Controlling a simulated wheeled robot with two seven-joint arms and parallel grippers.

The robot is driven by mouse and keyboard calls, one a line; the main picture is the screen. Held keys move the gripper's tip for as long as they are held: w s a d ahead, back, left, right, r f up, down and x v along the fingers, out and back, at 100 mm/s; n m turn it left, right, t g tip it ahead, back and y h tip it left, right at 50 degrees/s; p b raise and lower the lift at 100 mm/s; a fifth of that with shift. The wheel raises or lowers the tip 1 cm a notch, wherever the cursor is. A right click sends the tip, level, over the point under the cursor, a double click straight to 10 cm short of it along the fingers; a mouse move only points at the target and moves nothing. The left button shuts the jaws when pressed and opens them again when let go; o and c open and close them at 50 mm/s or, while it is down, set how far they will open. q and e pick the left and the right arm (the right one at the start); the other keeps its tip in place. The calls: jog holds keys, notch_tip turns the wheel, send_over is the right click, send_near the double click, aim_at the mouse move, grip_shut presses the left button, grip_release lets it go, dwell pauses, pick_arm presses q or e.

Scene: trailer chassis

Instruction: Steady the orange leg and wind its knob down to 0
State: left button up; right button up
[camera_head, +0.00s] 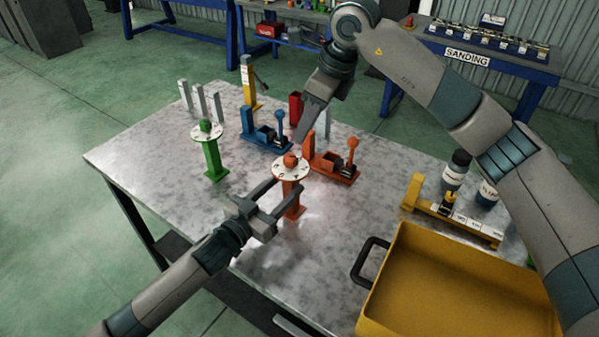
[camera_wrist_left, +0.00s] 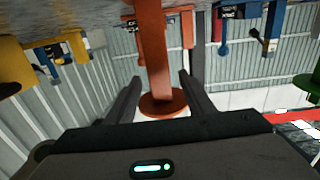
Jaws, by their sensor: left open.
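The orange leg (camera_head: 293,206) stands upright on the metal table, with a white marked dial (camera_head: 283,174) and an orange knob (camera_head: 290,160) on top. The numbers are too small to read. My left gripper (camera_head: 288,194) is open at the leg's post, below the dial. In the left wrist view, which looks inverted, the orange post (camera_wrist_left: 153,50) passes between the two spread fingers, with an orange disc (camera_wrist_left: 163,104) at its lower end. My right gripper (camera_head: 302,134) points down, above and slightly right of the knob, apart from it. Its finger gap cannot be made out.
A green leg (camera_head: 213,158) with a similar dial stands to the left. A blue fixture (camera_head: 266,138) and an orange-red fixture (camera_head: 335,166) stand behind the leg. A yellow tray (camera_head: 455,285) and a yellow fixture (camera_head: 455,218) are at right. The table's left front is clear.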

aim_at(300, 172)
pick_arm(q)
jog(key=x, duration=0.7)
jog(key=shift+w+d, duration=0.1)
